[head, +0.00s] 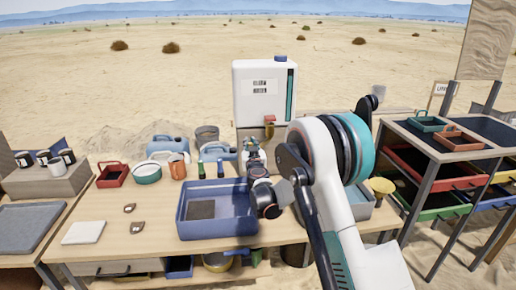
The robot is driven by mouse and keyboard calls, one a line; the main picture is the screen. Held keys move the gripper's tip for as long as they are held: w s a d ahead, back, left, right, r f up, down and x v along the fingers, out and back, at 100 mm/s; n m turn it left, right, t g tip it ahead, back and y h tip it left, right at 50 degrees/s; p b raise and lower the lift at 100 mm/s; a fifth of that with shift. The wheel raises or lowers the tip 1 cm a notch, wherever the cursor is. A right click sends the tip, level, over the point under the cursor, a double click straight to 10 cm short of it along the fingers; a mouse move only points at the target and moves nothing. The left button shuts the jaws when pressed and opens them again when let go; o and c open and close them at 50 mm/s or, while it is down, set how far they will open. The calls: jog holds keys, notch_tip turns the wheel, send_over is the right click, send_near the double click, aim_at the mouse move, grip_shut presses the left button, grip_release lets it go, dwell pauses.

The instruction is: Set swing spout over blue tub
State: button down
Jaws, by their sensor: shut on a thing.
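The blue tub (240,226) stands at the front middle of the wooden table, open at the top, with a dark grey patch on its floor. A white water tank (251,92) with a blue cap stands behind it. A reddish-brown tap (269,122) is on the tank's lower front; the swing spout is too small and covered to make out clearly. My gripper (253,150) is just below the tap, behind the tub's back right corner. It is shut on what appears to be the spout; its fingertips are hard to see.
Blue jugs, a bucket, an orange mug (177,168), a green-rimmed bowl (147,173) and a red basket (112,175) stand at the back left. Two small bottles stand behind the tub. A white slab (83,232) lies front left. A rack of coloured trays (432,163) is right.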

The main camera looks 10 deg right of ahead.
jog(key=shift+w+a+m+h, duration=0.5)
jog(key=shift+w+a+h, duration=0.1)
jog(key=shift+w+a, duration=0.65)
jog(key=c, duration=1.5)
grip_release()
jog(key=shift+s+a, duration=0.1)
jog(key=shift+a, duration=0.1)
jog(key=shift+d, duration=0.1)
